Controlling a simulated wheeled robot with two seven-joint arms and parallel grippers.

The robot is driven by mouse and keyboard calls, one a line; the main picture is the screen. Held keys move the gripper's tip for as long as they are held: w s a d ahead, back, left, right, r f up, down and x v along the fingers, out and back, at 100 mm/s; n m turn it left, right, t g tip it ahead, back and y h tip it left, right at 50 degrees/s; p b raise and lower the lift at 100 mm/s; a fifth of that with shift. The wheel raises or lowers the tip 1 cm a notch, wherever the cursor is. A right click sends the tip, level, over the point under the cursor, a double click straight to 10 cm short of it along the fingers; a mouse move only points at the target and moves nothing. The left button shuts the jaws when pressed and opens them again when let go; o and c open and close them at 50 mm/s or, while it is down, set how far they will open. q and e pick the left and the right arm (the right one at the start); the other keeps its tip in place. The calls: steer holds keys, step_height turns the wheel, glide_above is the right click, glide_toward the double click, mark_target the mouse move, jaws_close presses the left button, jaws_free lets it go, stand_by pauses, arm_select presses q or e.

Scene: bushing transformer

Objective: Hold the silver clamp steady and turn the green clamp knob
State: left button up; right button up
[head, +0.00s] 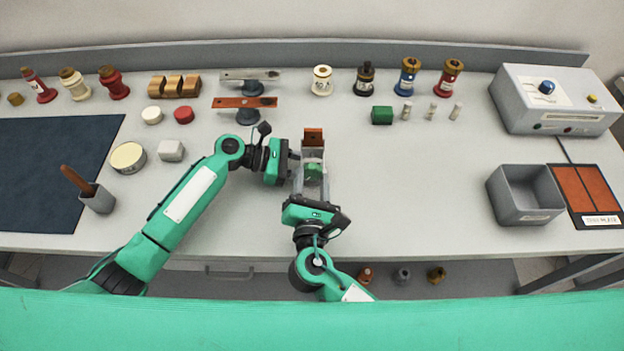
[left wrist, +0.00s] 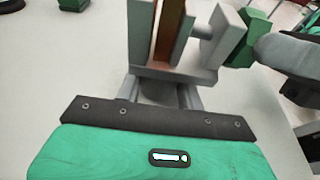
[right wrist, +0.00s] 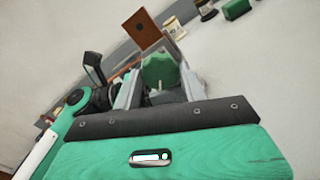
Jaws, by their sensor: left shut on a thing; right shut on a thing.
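The silver clamp (head: 312,153) stands near the middle of the table with a copper-brown plate (head: 313,137) upright in it. Its green knob (head: 313,172) faces the table's front and also shows in the left wrist view (left wrist: 243,42). My left gripper (head: 296,166) comes from the left and is shut on the clamp body (left wrist: 205,72); its fingertips are partly hidden under the clamp in the left wrist view. My right gripper (head: 312,188) comes from the front and is shut on the green knob, which sits between its fingers in the right wrist view (right wrist: 160,70).
A green block (head: 382,115) and several small posts stand right of the clamp. Dark stands with bars (head: 246,103) are behind left. A grey bin (head: 525,210) and a control box (head: 545,120) are at right. The table between clamp and bin is clear.

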steer(key=m, duration=0.5)
steer(key=shift+m, duration=0.3)
steer(key=m, duration=0.4)
steer(key=shift+m, duration=0.3)
arm_select(q)
steer(key=shift+a, duration=0.1)
arm_select(e)
steer(key=o, duration=1)
steer(key=shift+s, duration=0.1)
steer(key=s, duration=1.2)
steer(key=shift+a, duration=0.1)
